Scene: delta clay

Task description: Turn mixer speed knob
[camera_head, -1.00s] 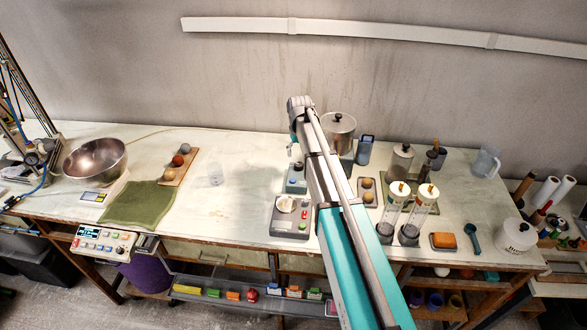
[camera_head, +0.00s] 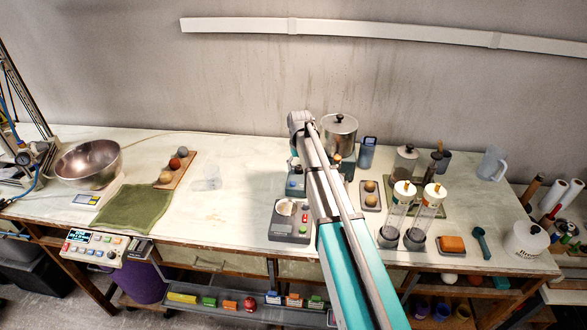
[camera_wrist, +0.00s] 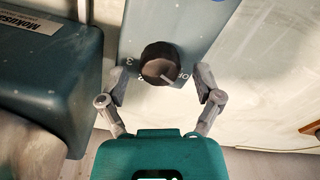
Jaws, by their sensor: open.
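In the wrist view the round black knob (camera_wrist: 160,64) sits on a blue-grey panel (camera_wrist: 135,28), with a pale pointer line and partly hidden printed marks around it. My gripper (camera_wrist: 160,74) is open, with one grey finger on the left of the knob and the other on the right. Gaps show between the fingers and the knob, and I see no contact. In the head view a lidded metal pot (camera_head: 338,126) stands behind my arm. My arm hides the fingers and the knob there.
A blue-grey housing with a label (camera_wrist: 45,70) stands close on the left in the wrist view. A grey scale (camera_head: 290,222) lies before the arm's left side, and two capped cylinders (camera_head: 400,205) stand right of it.

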